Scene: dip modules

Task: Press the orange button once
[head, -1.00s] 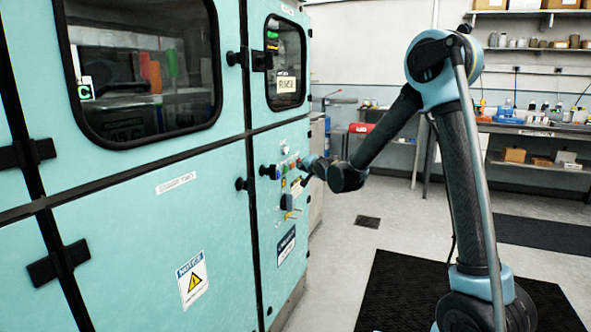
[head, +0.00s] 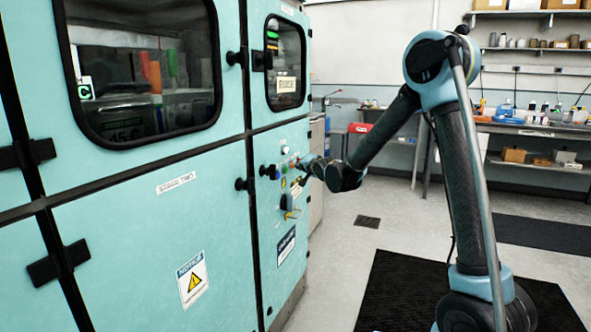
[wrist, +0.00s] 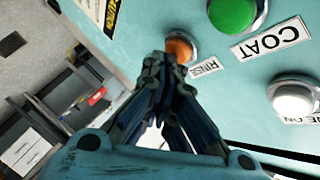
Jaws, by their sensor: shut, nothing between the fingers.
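The orange button (wrist: 180,47) is a small round cap in a metal ring on the teal machine panel, seen in the wrist view. A label reading RINSE (wrist: 204,68) is beside it. My gripper (wrist: 166,62) is shut and empty, its fingertips just in front of the button and covering its lower left part. I cannot tell whether the tips touch it. In the head view my gripper (head: 304,164) is close to the control panel, and I cannot make out the orange button clearly there.
A green button (wrist: 232,14) with a COAT label (wrist: 272,38) and a white button (wrist: 293,97) are nearby on the panel. The floor right of the machine is open.

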